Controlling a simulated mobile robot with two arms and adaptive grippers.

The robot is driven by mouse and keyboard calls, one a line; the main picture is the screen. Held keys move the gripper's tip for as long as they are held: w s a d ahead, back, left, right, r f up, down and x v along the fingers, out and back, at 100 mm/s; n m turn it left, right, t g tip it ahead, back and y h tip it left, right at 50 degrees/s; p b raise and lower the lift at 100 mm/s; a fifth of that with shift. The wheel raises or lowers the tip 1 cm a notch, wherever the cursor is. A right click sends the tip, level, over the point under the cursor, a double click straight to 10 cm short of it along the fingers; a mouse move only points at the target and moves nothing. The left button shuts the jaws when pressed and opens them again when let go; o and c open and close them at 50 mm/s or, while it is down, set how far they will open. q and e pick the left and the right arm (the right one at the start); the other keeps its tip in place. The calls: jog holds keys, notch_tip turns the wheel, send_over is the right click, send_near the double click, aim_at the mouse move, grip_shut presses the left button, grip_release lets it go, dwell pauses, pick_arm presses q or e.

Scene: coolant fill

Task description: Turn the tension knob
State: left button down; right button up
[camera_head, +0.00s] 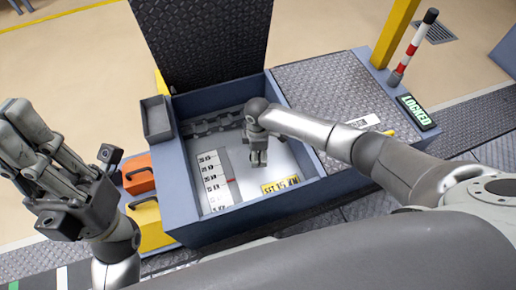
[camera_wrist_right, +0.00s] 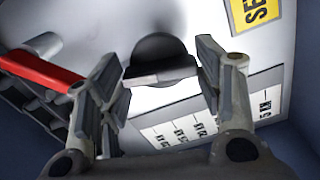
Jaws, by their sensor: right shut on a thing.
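The dark, round tension knob (camera_wrist_right: 160,58) sits between the two fingers of my right gripper (camera_wrist_right: 162,78) in the right wrist view. The gripper is shut on it. In the head view my right gripper (camera_head: 258,158) reaches down into the open blue box and hides the knob. A white scale plate (camera_head: 214,182) with a row of numbers lies left of the gripper. A yellow set-value label (camera_head: 281,186) lies at the box's front right. My left gripper (camera_head: 32,145) is raised at the far left, away from the box, with its fingers apart and empty.
The box's dark lid (camera_head: 202,45) stands open behind it. A chain (camera_head: 212,122) and a red bar (camera_wrist_right: 40,72) are inside. A small grey tray (camera_head: 156,118) and orange (camera_head: 138,173) and yellow (camera_head: 152,225) blocks stand left. A LOCKED sign (camera_head: 416,112) is right.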

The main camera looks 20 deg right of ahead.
jog(key=shift+n, duration=0.5)
jog(key=o, duration=1)
notch_tip(320, 180, up, 12)
jog(key=shift+r, duration=0.1)
dwell(0.5)
